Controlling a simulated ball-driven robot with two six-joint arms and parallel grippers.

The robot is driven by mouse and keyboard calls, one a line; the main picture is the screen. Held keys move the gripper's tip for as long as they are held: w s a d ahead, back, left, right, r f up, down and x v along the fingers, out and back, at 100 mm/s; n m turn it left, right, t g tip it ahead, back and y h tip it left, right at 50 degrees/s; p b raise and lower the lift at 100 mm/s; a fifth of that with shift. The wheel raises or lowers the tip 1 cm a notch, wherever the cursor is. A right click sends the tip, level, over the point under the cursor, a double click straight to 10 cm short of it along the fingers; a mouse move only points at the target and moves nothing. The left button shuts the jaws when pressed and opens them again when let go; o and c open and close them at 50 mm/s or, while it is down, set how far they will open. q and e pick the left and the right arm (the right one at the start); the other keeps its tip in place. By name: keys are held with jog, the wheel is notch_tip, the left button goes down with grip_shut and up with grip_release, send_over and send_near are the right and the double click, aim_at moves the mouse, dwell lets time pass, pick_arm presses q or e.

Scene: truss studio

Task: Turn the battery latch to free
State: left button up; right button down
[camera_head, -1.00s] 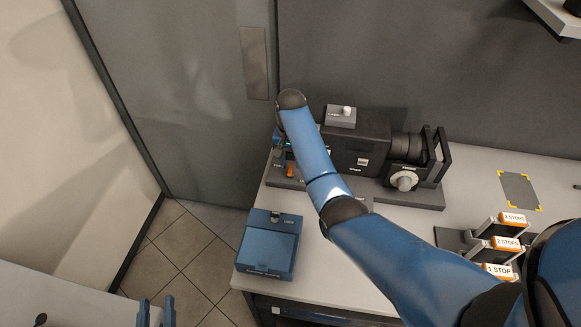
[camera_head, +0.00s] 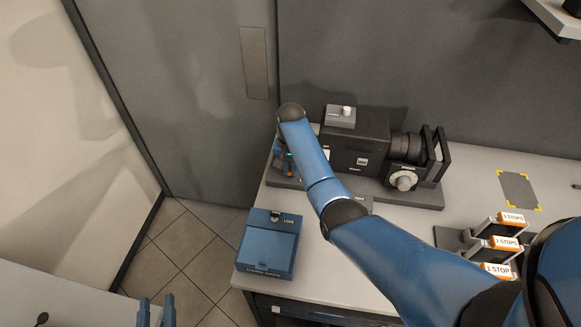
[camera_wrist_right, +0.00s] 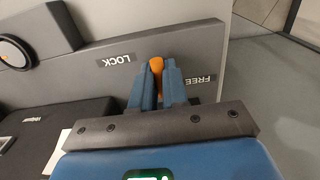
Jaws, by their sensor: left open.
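The battery latch is a small orange lever (camera_wrist_right: 157,64) on the dark plate of the camera rig. In the right wrist view it stands between the LOCK label (camera_wrist_right: 116,60) and the FREE label (camera_wrist_right: 203,79). My right gripper (camera_wrist_right: 159,82) has its two blue fingers on either side of the lever, close against it, and looks shut on it. In the head view the right gripper (camera_head: 285,162) is at the left end of the camera (camera_head: 357,148), partly hidden by my arm. My left gripper (camera_head: 156,311) is open and empty at the lower left, far from the rig.
A blue case (camera_head: 268,245) with a latch on top sits at the table's left corner. A rack of filters labelled in stops (camera_head: 452,239) stands at the right, near a marked grey pad (camera_head: 520,190). A wall is behind the rig. The table front between case and rack is partly clear.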

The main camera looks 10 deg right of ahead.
aim_at(290, 168)
jog(key=shift+n, duration=0.3)
jog(key=n+p, duration=0.1)
jog(key=n, duration=0.2)
jog(key=shift+r, duration=0.1)
jog(key=n+p, duration=0.1)
jog(key=n, duration=0.4)
jog(key=n+p, duration=0.1)
jog(key=n, duration=0.8)
jog(key=shift+w, duration=0.1)
jog(key=shift+n, duration=0.3)
dwell(0.3)
jog(key=c, duration=1.2)
grip_release()
jog(key=shift+o, duration=0.2)
notch_tip(290, 168, up, 11)
jog(key=b, duration=0.1)
jog(key=shift+f, duration=0.2)
